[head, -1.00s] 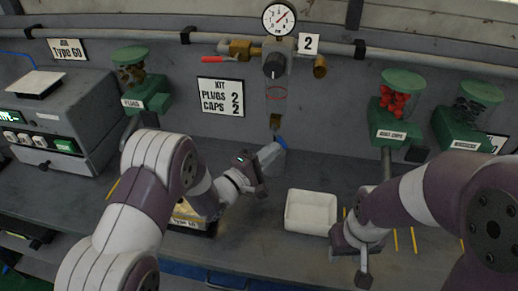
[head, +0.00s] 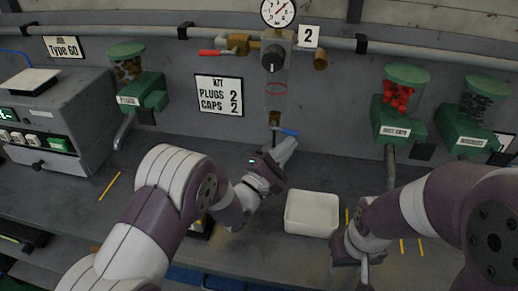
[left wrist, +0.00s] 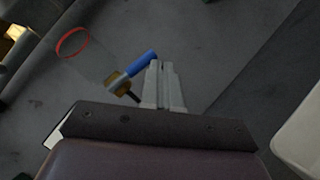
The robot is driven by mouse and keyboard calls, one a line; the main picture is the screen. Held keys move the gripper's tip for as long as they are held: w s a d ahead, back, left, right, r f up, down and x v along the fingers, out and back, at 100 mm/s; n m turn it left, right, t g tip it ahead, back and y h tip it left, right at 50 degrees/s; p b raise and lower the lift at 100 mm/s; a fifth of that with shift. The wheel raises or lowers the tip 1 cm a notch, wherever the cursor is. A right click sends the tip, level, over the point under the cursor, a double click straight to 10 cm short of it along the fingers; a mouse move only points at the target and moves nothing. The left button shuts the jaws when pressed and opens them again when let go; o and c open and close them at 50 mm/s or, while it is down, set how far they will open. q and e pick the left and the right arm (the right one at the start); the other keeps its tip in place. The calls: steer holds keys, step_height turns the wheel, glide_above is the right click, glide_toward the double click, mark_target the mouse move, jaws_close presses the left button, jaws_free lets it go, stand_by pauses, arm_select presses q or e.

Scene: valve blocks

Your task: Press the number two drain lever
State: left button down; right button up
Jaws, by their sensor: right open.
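The number two station has a "2" sign (head: 308,36) beside a gauge and regulator column (head: 273,58). At its lower end is the drain lever (head: 287,132) with a blue handle. The blue handle also shows in the left wrist view (left wrist: 141,63), just left of the fingertips. My left gripper (head: 288,145) is shut and empty, just below the lever in the head view; I cannot tell whether it touches. Its fingers lie together in the left wrist view (left wrist: 159,68). My right gripper (head: 364,276) is open, low beside the white tray.
A white tray (head: 312,231) sits on the bench between my grippers. Green dispensers of plugs (head: 146,91), red caps (head: 400,132) and dark pieces (head: 472,138) are on the wall. A red-handled valve (head: 213,52) is left of the column. A grey machine (head: 68,120) stands at left.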

arm_select(q)
steer(key=shift+d+r, duration=0.25)
arm_select(e)
steer(key=shift+d+f, duration=0.1)
steer(key=shift+d, duration=0.1)
stand_by(0.3)
steer(key=shift+f+b, duration=0.4)
arm_select(q)
steer(key=v, duration=0.7)
steer(key=shift+s+a, duration=0.15)
steer(key=shift+s, duration=0.05)
steer(key=shift+s+f, duration=0.1)
steer(key=shift+f, duration=0.05)
arm_select(e)
steer(key=shift+s, duration=0.1)
